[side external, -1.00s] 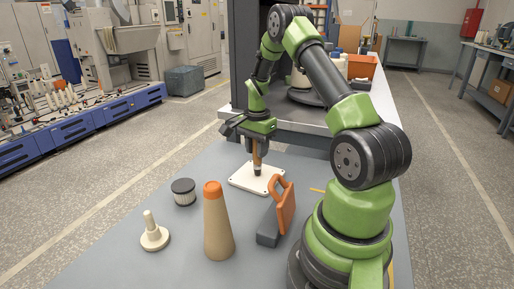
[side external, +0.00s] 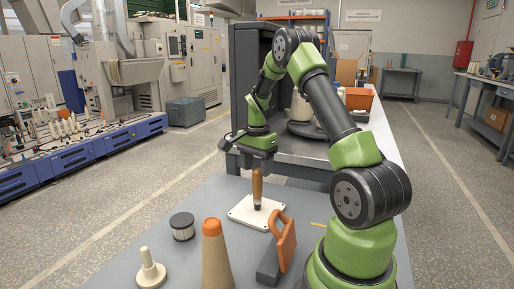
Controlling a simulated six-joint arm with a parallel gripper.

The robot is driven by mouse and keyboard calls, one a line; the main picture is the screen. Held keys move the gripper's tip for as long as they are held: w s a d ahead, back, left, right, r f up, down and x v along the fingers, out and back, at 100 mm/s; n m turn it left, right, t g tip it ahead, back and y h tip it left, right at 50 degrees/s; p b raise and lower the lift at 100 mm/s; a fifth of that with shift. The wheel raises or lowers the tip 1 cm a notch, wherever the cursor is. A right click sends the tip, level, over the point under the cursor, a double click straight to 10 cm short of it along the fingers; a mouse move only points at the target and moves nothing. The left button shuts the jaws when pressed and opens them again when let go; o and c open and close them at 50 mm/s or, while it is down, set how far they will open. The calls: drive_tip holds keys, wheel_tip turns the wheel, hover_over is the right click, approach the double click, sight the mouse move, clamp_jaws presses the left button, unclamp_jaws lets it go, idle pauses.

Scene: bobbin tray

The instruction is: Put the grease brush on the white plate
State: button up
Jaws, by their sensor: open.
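The grease brush (side external: 257,186), with a brown handle and a dark lower end, stands upright on the white plate (side external: 240,213). The plate is a flat square with small dark holes near its corners, lying on the grey table. My gripper (side external: 257,164) is open, pointing down directly above the top of the brush handle. The fingertips are small and dark here, so I cannot tell whether they clear the handle top fully.
An orange-and-grey tool (side external: 284,240) lies right of the plate. A tan cone with an orange top (side external: 215,255), a black-lidded jar (side external: 183,226) and a cream peg on a round base (side external: 149,268) stand in front and left. An orange bin (side external: 359,98) is behind.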

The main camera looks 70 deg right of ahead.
wheel_tip(320, 180, up, 7)
drive_tip(key=shift+a, duration=0.1)
drive_tip(key=a+r+n+t, duration=0.3)
drive_tip(key=a+r+n, duration=0.6)
drive_tip(key=a, duration=0.6)
drive_tip(key=s+a+r+n+t+y, duration=0.2)
drive_tip(key=s+a+n+t, duration=0.2)
drive_tip(key=s+a+n, duration=0.4)
drive_tip(key=s+a, duration=0.3)
drive_tip(key=a, duration=0.1)
drive_tip(key=shift+a, duration=0.25)
